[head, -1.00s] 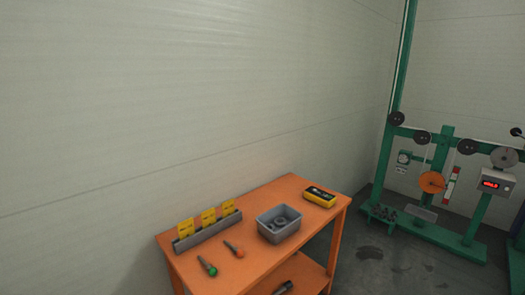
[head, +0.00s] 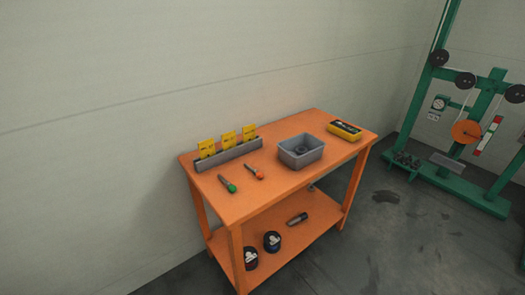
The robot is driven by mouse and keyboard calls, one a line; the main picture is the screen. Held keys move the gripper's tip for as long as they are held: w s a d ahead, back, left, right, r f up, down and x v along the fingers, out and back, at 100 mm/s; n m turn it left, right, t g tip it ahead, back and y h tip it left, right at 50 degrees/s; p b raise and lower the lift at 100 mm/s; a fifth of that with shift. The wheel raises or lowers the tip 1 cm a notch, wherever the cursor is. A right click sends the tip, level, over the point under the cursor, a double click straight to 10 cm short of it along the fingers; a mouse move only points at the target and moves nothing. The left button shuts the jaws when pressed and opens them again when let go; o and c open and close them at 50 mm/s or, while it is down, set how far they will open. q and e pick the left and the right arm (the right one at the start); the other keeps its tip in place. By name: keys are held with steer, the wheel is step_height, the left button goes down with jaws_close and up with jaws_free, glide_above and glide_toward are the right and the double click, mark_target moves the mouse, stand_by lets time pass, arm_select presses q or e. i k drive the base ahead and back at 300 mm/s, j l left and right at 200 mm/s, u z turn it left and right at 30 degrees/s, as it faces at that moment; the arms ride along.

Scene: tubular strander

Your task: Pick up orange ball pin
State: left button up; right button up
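The orange ball pin (head: 255,172) lies on the top of the orange table (head: 285,187), in the head view just below the grey card holder. It has a dark shank and an orange ball at its lower right end. A similar pin with a green ball (head: 229,186) lies to its left. Neither of my grippers shows in the head view.
A grey bin (head: 302,162) with dark parts and a yellow device (head: 344,131) stand on the table's right half. A grey holder (head: 228,155) with yellow cards lines the wall side. Several dark items lie on the lower shelf (head: 318,238). A green machine (head: 470,190) stands right.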

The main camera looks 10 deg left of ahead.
mark_target(259, 175)
steer(key=i+j+z, duration=0.2)
steer(key=j, duration=0.3)
steer(key=i+j+z, duration=0.2)
steer(key=j, duration=0.3)
steer(key=j+z, duration=0.2)
steer(key=j, duration=0.35)
steer(key=j+z, duration=0.2)
steer(key=j, duration=0.35)
